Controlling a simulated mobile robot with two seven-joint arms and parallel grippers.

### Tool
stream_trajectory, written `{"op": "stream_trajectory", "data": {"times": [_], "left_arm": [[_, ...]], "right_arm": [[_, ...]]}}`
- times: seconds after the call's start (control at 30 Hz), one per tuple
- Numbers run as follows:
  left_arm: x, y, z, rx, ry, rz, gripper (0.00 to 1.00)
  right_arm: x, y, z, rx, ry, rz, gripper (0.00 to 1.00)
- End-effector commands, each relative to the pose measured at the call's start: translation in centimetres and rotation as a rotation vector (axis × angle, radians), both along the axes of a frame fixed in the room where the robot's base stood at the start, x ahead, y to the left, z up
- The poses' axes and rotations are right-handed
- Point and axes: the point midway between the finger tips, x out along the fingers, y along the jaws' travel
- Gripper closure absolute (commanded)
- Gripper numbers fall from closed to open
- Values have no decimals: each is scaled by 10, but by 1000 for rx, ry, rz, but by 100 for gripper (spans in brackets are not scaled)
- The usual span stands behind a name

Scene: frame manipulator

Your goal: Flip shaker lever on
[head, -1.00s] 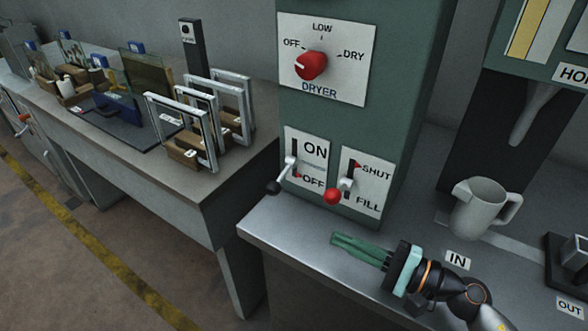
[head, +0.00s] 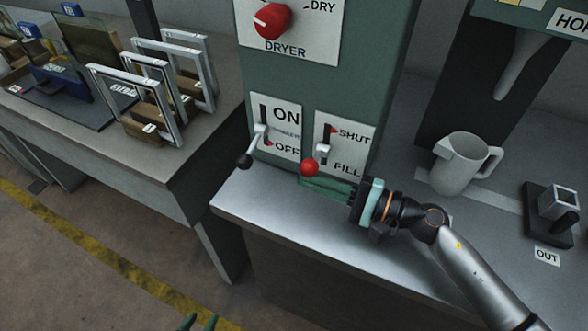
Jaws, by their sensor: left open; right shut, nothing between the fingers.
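The ON/OFF lever (head: 258,141) is on a white plate (head: 287,118) on the green column. Its arm slopes down and left to a black knob (head: 244,161), and a small red mark sits beside OFF. The small lettering between ON and OFF is not clearly readable. My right gripper (head: 303,184) is shut and empty, its green fingers pointing left just below the red ball of the SHUT/FILL lever (head: 310,168); I cannot tell if they touch. It is right of the black knob. My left gripper (head: 198,323) shows only its green fingertips, apart, at the bottom edge.
A red dryer dial (head: 271,21) is above the levers. Metal frames (head: 140,105) stand on the left bench. The counter's front left is clear.

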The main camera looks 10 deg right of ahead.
Motion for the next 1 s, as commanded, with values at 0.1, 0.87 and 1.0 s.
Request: {"op": "stream_trajectory", "data": {"times": [0.1,0.87,1.0], "left_arm": [[1,2,11,3,-8,3,50],[-2,8,25,9,-6,14,50],[-2,7,25,8,-6,14,50]], "right_arm": [[12,17,6,4,-2,0,100],[51,73,2,0,-2,0,100],[51,73,3,5,5,0,100]]}}
